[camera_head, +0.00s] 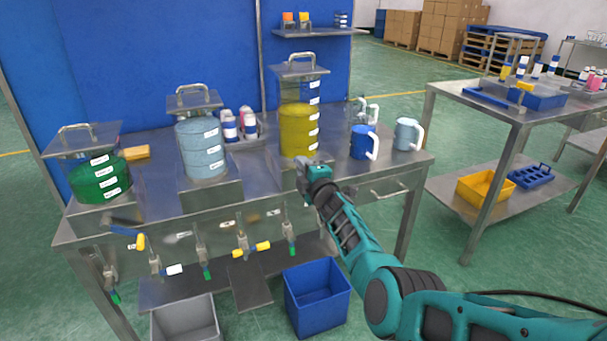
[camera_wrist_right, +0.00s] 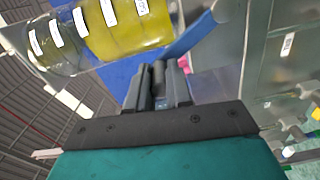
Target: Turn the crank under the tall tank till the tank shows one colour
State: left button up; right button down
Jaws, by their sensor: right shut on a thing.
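The tall tank (camera_head: 299,130) stands on the steel bench, right of the other two tanks. Its lower part is filled with an even olive yellow; the clear part above shows the blue wall behind. The tank also shows at the upper left of the right wrist view (camera_wrist_right: 128,30). My right gripper (camera_head: 308,172) is at the front of the tank's base, with its fingers (camera_wrist_right: 166,84) closed together. It is shut on the crank, which is mostly hidden by the fingers and hand. My left gripper is not in view.
A green tank (camera_head: 98,180) and a pale blue tank (camera_head: 202,148) stand to the left. Several valves hang along the front edge. A blue bin (camera_head: 317,300) sits below.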

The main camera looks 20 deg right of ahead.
jog(key=shift+d+r+p, duration=0.2)
jog(key=shift+d+r, duration=0.1)
jog(key=shift+d, duration=0.2)
jog(key=shift+d+r+p, duration=0.15)
jog(key=shift+d+r, duration=0.1)
jog(key=shift+d, duration=0.2)
jog(key=shift+w+d, duration=0.1)
jog(key=c, duration=1)
grip_release()
jog(key=shift+f, duration=0.1)
jog(key=shift+c, duration=0.2)
jog(key=s+p, duration=0.4)
jog(key=s, duration=0.9)
jog(key=shift+d, duration=0.15)
